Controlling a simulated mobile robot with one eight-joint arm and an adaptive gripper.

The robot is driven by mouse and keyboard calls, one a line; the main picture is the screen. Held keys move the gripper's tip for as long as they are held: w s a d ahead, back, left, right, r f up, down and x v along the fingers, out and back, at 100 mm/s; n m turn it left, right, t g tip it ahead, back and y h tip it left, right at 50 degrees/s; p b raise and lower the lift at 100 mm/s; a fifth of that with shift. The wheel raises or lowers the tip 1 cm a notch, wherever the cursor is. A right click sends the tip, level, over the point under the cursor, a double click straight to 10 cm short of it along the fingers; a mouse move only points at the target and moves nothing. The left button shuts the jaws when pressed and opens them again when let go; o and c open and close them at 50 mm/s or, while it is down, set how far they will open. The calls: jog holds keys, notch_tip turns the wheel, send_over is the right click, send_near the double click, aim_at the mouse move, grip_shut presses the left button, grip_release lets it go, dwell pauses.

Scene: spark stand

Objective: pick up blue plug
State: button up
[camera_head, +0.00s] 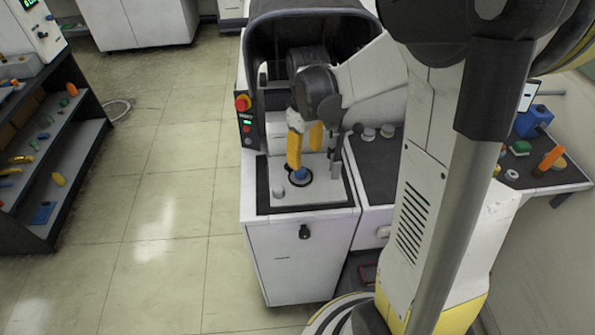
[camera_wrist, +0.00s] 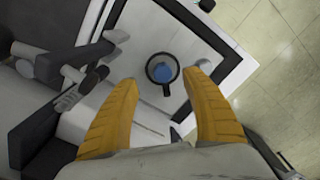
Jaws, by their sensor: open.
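The blue plug (camera_head: 300,175) stands in a dark ring on the light top panel of the white stand. In the wrist view the blue plug (camera_wrist: 162,72) is a round blue top inside a black ring with a short tab, centred between my fingertips. My gripper (camera_head: 304,156) has yellow fingers, spread apart and pointing down over the plug. In the wrist view my gripper (camera_wrist: 163,80) is open with nothing held. The fingertips are close to the plug, but I cannot tell the exact height gap. The near finger partly covers the plug in the head view.
A small grey knob (camera_head: 279,192) sits left of the plug on the panel. A red emergency button (camera_head: 242,103) is on the stand's left post. Levers and knobs (camera_wrist: 75,90) are close to my left finger in the wrist view. A dark hood (camera_head: 310,25) rises behind.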

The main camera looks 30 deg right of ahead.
aim_at(302, 171)
jog(key=f+b, duration=0.1)
jog(key=f, duration=0.1)
jog(key=f+b, duration=0.1)
jog(key=f, duration=0.2)
jog(key=f+b, duration=0.1)
jog(key=f, duration=0.2)
jog(key=shift+w+a, duration=0.25)
jog(key=shift+a, duration=0.05)
jog(key=shift+r, duration=0.1)
grip_shut()
